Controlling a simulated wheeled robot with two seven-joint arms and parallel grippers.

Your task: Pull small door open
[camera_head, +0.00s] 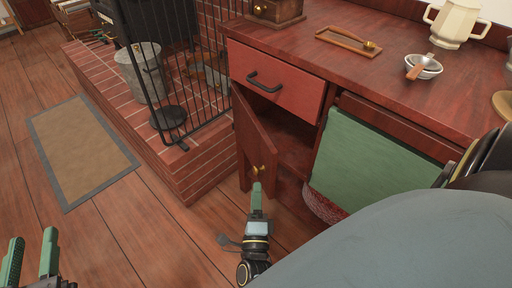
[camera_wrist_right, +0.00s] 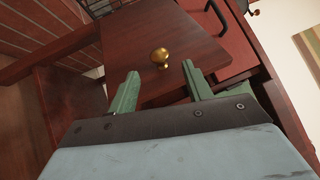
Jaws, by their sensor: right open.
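The small door (camera_head: 254,148) is a red-brown wooden cabinet door below a drawer. It stands partly open, and the dark inside of the cabinet (camera_head: 290,151) shows to its right. A round brass knob (camera_head: 262,168) sits on the door; it also shows in the right wrist view (camera_wrist_right: 160,56). My right gripper (camera_head: 257,188) is just below the knob in the head view. In the right wrist view its green fingers (camera_wrist_right: 158,84) are apart, with the knob beyond and between their tips, not visibly touched. My left gripper (camera_head: 32,250) is at the lower left, its fingers apart and empty.
A drawer (camera_head: 275,82) with a black handle is above the door. A green cloth (camera_head: 368,157) hangs to the right. A brick hearth (camera_head: 180,165) with a black fire guard (camera_head: 187,70) and a metal bucket (camera_head: 140,70) stands to the left. The wooden floor in front is clear.

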